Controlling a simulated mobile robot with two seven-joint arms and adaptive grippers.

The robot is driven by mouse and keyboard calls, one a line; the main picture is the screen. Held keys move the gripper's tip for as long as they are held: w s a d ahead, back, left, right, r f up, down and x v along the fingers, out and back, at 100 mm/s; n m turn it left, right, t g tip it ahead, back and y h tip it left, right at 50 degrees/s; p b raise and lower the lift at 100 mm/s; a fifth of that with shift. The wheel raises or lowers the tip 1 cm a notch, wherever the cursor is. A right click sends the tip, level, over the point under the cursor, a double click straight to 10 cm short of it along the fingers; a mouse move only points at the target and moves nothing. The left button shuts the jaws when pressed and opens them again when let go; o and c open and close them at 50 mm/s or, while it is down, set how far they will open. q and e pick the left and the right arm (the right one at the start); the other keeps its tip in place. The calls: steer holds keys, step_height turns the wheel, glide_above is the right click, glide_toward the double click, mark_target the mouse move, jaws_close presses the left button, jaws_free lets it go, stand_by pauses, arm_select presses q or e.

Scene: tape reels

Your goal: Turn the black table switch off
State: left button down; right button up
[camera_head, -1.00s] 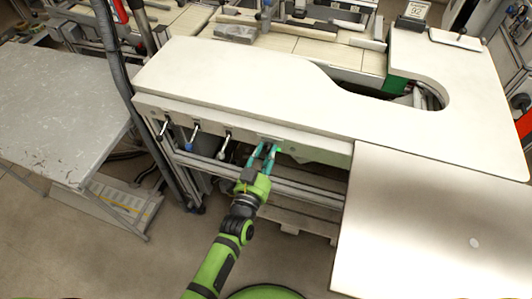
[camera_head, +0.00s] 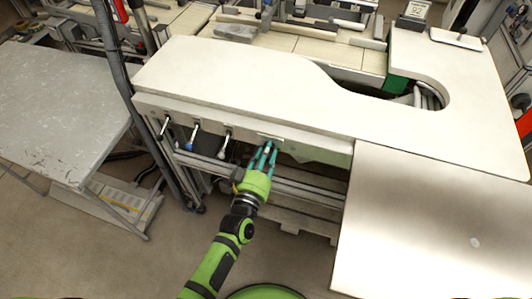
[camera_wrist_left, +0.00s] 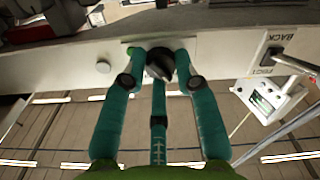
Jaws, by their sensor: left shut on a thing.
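The black table switch (camera_wrist_left: 160,63) is a round dark knob on the pale front edge of the table (camera_head: 240,75). In the left wrist view it sits between the teal fingertips. My left gripper (camera_head: 268,148) reaches up to the table's front edge in the head view. In the left wrist view the gripper (camera_wrist_left: 160,68) is shut on the knob, with fingers on both sides and the third finger below it. The fingers partly cover the knob, so its turn angle is hard to read. My right gripper is out of view.
Several lever handles (camera_head: 195,133) stick out along the table front left of the gripper. The wrist view shows a lever marked BACK (camera_wrist_left: 270,55) and a white box with a display (camera_wrist_left: 263,98). A grey table (camera_head: 60,100) stands at left; a pale panel (camera_head: 430,220) at right.

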arm_select(q)
steer(key=shift+s+f, duration=0.2)
steer(key=shift+f, duration=0.25)
steer(key=c, duration=1)
jaws_free()
steer(key=shift+o, duration=0.3)
steer(key=shift+w+r, duration=0.1)
steer(key=shift+r, duration=0.05)
steer(key=shift+n, duration=0.3)
steer(key=v, duration=1.2)
